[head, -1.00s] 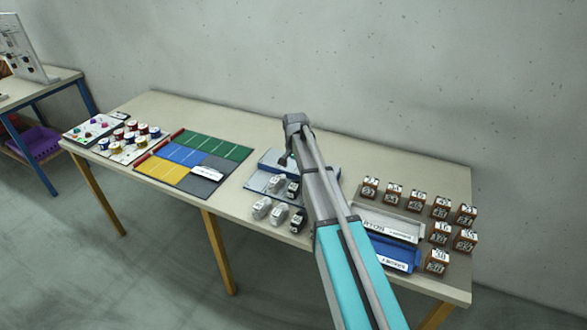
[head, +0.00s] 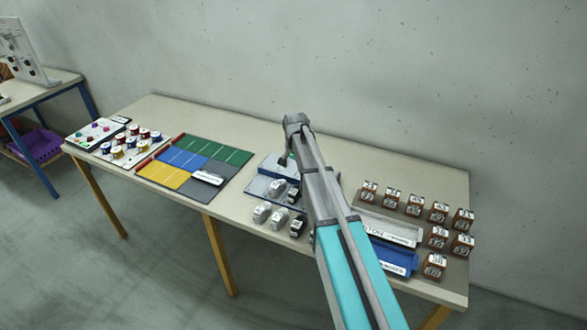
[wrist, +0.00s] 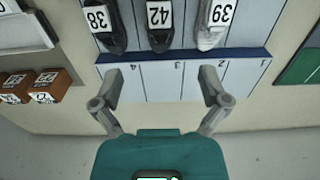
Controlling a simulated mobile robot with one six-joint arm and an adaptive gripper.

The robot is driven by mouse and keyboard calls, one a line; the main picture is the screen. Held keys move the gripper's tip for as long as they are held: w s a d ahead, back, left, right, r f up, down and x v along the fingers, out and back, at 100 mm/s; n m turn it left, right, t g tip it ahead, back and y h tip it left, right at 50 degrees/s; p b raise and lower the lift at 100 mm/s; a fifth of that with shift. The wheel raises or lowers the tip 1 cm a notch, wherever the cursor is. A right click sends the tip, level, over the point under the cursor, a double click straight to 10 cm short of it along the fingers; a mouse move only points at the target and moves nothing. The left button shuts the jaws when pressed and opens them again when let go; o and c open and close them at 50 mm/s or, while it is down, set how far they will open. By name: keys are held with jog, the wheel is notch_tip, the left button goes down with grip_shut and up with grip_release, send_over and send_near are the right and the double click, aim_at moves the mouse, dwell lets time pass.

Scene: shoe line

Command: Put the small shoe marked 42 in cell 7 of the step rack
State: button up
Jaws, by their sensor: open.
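The small shoe marked 42 (wrist: 158,28) is dark with a white label. In the wrist view it stands on a step of the step rack (wrist: 245,75), in line with the column marked 3. A dark shoe marked 38 (wrist: 110,28) and a light grey shoe marked 39 (wrist: 213,28) stand on either side of it. Cells 1 to 4 beyond the blue edge are empty. The mark of cell 7 is not visible. My gripper (wrist: 160,78) is open and empty, its fingers over the empty step. It also shows above the rack in the head view (head: 285,158).
Several shoes (head: 262,212) stand in front of the rack. To the right are a grey tray (head: 385,225), a blue tray (head: 395,257) and several brown blocks (head: 438,212). To the left lies a coloured mat (head: 185,155). Bare table shows behind the rack.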

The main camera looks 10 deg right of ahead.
jog(key=s+n, duration=0.7)
jog(key=s, duration=2.2)
jog(key=shift+s+a, duration=0.15)
jog(key=shift+a, duration=0.15)
